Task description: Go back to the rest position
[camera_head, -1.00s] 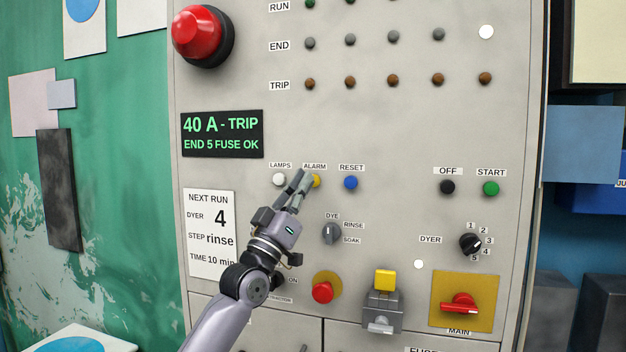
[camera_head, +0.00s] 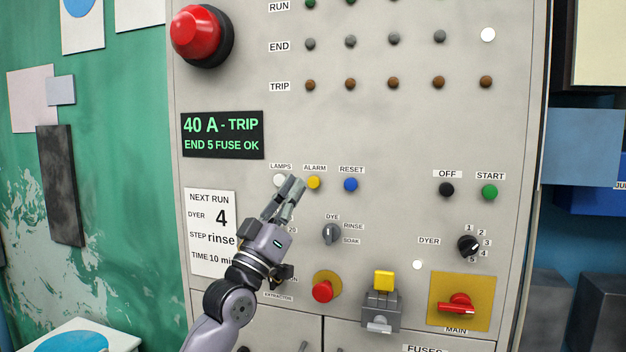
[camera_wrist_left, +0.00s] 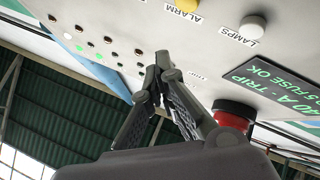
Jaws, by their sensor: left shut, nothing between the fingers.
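My left gripper (camera_head: 291,187) is shut and empty. In the head view it is in front of the control panel (camera_head: 400,130), its tips just below the LAMPS and ALARM buttons. The yellow ALARM button (camera_head: 314,182) is clear, just right of the tips. In the left wrist view the closed fingers (camera_wrist_left: 160,65) point up toward the panel, apart from the white LAMPS button (camera_wrist_left: 253,27). My right gripper is not in view.
A blue RESET button (camera_head: 351,184) and a DYE selector (camera_head: 331,232) are right of the gripper. A red knob (camera_head: 322,291) and a grey box with a yellow top (camera_head: 384,281) stick out below. A big red button (camera_head: 196,33) is top left. The display (camera_head: 222,135) reads "40 A - TRIP".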

